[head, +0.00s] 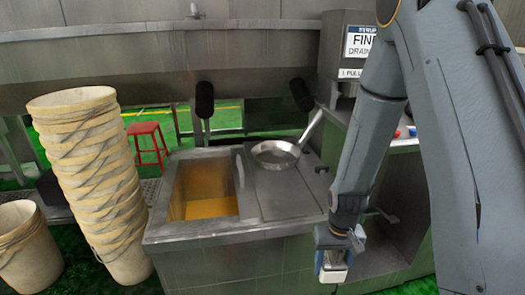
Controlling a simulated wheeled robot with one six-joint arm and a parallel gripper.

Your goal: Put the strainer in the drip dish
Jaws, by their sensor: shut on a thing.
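A shallow round metal vessel with a long handle (276,154), which looks like the strainer, rests on the flat metal top right of the open basin. Its handle points up and to the right. I cannot make out whether its bottom is mesh. My gripper (333,268) is low in front of the metal unit, to the right of and nearer than the vessel, and well apart from it. It points down and is shut on a small pale thing at its tip, too small to identify. I cannot pick out a separate drip dish.
The metal unit's open basin (203,207) holds orange-brown liquid. Tall stacked buckets (92,180) stand to its left, with another bucket (25,250) beyond. A red stool (148,143) stands behind. A signed box (349,45) and a counter (400,145) are at right, partly behind my arm.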

